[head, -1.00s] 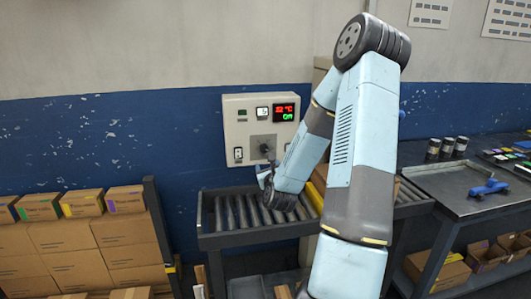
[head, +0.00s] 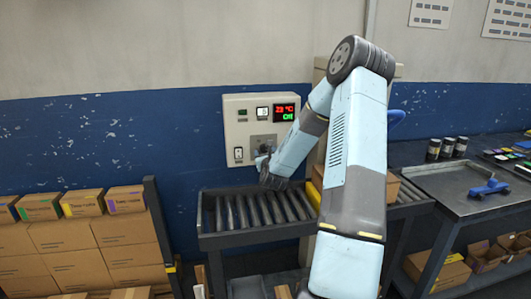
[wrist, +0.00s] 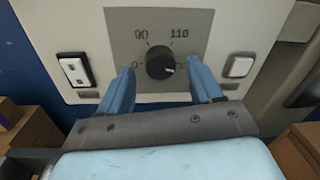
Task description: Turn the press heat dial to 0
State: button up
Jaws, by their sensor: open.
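The press heat dial (wrist: 160,62) is a round black knob on a grey plate in the wrist view. Its white mark points to the lower right, near a figure at the right that my finger partly hides. The figure 0 stands at its left, with 90 and 110 above. My gripper (wrist: 161,72) is open, with one blue finger on each side of the dial and gaps between. In the head view my gripper (head: 262,163) is up at the control panel (head: 232,125) and largely hides the dial. Whether the fingertips reach the plate is unclear.
A white rocker switch (wrist: 74,70) and a white button (wrist: 239,67) flank the dial. A roller conveyor (head: 245,240) runs below the panel. Stacked cartons (head: 90,245) stand left, a workbench (head: 460,195) right.

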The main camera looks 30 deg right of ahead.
jog(key=shift+x, duration=0.8)
jog(key=c, duration=1.1)
jog(key=shift+o, duration=0.2)
jog(key=shift+d, duration=0.1)
